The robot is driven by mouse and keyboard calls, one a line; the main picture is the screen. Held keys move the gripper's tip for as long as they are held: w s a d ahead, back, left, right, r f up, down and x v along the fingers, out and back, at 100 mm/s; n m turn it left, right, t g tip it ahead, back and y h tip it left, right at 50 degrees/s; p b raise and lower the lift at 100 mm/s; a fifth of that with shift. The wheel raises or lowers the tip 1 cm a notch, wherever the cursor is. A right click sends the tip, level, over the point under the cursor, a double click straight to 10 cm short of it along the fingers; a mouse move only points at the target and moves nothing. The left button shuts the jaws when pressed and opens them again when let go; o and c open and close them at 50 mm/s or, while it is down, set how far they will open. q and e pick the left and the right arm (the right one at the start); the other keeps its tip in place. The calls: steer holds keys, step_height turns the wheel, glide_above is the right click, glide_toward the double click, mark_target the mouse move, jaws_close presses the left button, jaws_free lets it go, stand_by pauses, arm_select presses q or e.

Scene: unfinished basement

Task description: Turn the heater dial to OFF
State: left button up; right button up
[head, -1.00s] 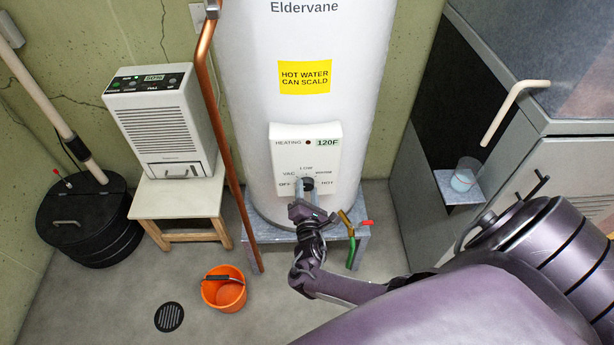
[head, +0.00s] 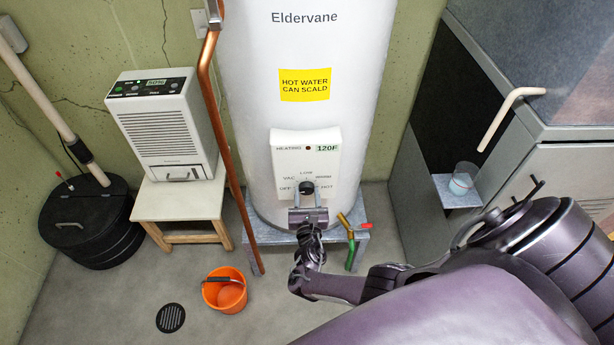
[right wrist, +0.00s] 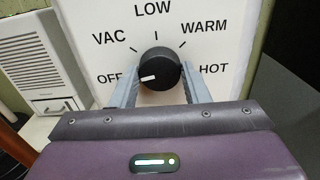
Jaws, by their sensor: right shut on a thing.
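The white water heater (head: 300,120) stands at the back with a control panel (head: 290,150) low on its front. Its black round dial (right wrist: 163,60) has OFF, VAC, LOW, WARM and HOT around it. In the right wrist view the white pointer mark aims left and slightly down, towards OFF. My right gripper (right wrist: 160,76) is shut on the dial, one grey finger at its left and one at its right. The left finger hides the space between dial and OFF. In the head view the right gripper (head: 307,193) covers the panel's lower edge. My left gripper is not in view.
A copper pipe (head: 220,130) runs down the heater's left side. A drain valve (head: 347,228) with a green hose end is close right of my wrist. An orange bucket (head: 224,291) and a stool (head: 180,200) with a dehumidifier (head: 160,125) are left. A cabinet (head: 560,175) is right.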

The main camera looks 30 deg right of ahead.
steer(key=shift+n, duration=0.3)
steer(key=o, duration=1)
steer(key=shift+c, duration=0.2)
steer(key=p+v, duration=0.1)
steer(key=v, duration=0.6)
steer(key=shift+s+a, duration=0.2)
steer(key=shift+s, duration=0.15)
